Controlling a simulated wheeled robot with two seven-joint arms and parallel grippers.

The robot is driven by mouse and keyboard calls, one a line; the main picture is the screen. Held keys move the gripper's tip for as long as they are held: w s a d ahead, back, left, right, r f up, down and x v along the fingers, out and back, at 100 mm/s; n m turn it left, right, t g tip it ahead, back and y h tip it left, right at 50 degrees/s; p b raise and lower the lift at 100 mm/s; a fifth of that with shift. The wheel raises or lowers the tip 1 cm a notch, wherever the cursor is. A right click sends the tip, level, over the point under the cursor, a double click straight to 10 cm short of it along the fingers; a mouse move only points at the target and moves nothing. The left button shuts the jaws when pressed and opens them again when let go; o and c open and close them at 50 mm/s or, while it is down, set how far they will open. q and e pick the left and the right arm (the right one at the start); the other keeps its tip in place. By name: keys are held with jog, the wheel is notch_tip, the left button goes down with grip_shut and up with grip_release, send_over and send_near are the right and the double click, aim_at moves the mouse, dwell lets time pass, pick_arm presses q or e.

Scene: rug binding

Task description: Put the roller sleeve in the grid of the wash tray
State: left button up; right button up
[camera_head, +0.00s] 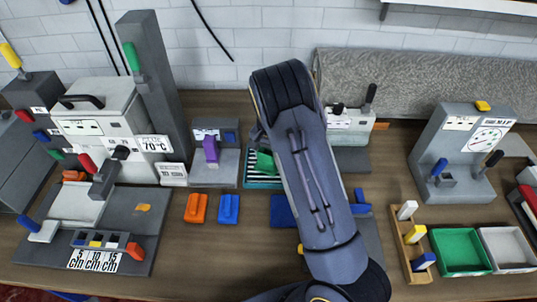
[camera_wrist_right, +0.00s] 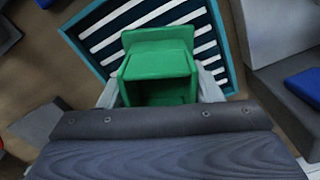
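The roller sleeve appears to be the green hollow piece (camera_wrist_right: 160,62); it also shows in the head view (camera_head: 265,163), partly covered by my right arm. The wash tray (camera_wrist_right: 98,78) is teal with a grid of white slats, and its edge shows in the head view (camera_head: 262,184). My right gripper (camera_wrist_right: 160,88) has a grey finger against each side of the green piece and holds it over the slats. I cannot tell whether the piece touches the grid. In the head view the fingertips are mostly hidden behind my arm. My left gripper is not in view.
A grey stand with a purple handle (camera_head: 211,150) is left of the tray. Orange (camera_head: 197,208) and blue (camera_head: 228,209) blocks lie in front. A blue piece (camera_head: 283,211) is close by my arm. Green (camera_head: 459,250) and white (camera_head: 506,247) bins are at the right.

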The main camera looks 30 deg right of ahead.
jog(key=shift+o, duration=1.3)
jog(key=shift+r, duration=0.2)
notch_tip(320, 180, up, 11)
jog(key=s+a+r+n+t+y, duration=0.2)
jog(key=s+r+y, duration=0.1)
jog(key=s+r, duration=0.5)
jog(key=s+a+n+t, duration=0.2)
jog(key=s+a, duration=0.3)
jog(key=s, duration=0.6)
jog(key=s+a+r+n+t, duration=0.1)
jog(key=s+a+n, duration=0.4)
jog(key=s, duration=0.6)
jog(key=shift+r+t+y, duration=0.25)
jog(key=shift+t+y, duration=0.15)
